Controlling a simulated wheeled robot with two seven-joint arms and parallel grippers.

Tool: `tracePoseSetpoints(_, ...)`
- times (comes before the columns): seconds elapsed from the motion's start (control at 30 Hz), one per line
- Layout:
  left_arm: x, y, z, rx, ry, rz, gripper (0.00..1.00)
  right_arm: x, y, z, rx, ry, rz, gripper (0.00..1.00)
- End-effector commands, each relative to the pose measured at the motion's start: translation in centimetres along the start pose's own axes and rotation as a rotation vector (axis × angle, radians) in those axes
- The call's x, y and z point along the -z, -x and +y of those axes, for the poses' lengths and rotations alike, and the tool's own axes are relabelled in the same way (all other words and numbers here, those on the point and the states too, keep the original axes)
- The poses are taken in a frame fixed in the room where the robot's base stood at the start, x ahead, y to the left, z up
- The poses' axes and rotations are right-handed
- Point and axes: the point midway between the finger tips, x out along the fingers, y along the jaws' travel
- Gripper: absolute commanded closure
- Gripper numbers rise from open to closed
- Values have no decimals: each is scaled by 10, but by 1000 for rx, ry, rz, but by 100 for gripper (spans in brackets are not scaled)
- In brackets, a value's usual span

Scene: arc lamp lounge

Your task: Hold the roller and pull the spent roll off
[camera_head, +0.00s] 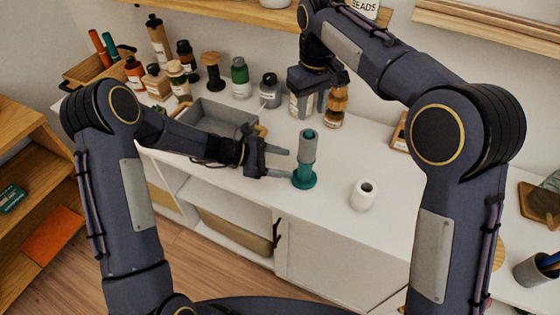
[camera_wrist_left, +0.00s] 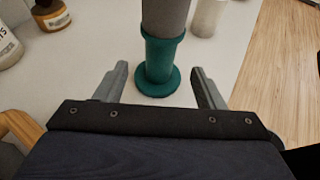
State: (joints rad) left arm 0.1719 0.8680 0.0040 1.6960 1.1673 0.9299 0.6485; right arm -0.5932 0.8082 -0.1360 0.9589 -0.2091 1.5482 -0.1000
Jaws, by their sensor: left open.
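The roller (camera_head: 304,180) stands upright on the white counter, with a teal round foot and a grey spent roll (camera_head: 308,152) around its upper part. A teal tip shows above the roll. My left gripper (camera_head: 284,168) is open and low beside the roller, its fingers pointing at it. In the left wrist view the roller's teal lower part (camera_wrist_left: 160,62) stands between the spread fingertips, with a gap on each side. The grey roll (camera_wrist_left: 166,14) is cut off at the top there. My right gripper (camera_head: 320,88) hangs farther back above the counter; its jaw opening is unclear.
A white roll (camera_head: 363,195) stands on the counter right of the roller. A grey tray (camera_head: 218,118) lies behind my left forearm. The counter's front edge is near.

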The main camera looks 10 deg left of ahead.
Motion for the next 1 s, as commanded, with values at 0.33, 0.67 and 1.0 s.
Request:
tracePoseSetpoints(0.33,0,-49,-1,4,5,-3,37,0,0,0,0,0,0,64)
tracePoseSetpoints(0.67,0,-77,0,1,3,-1,37,0,0,0,0,0,0,64)
tracePoseSetpoints(1.0,0,-77,0,1,3,-1,49,0,0,0,0,0,0,64)
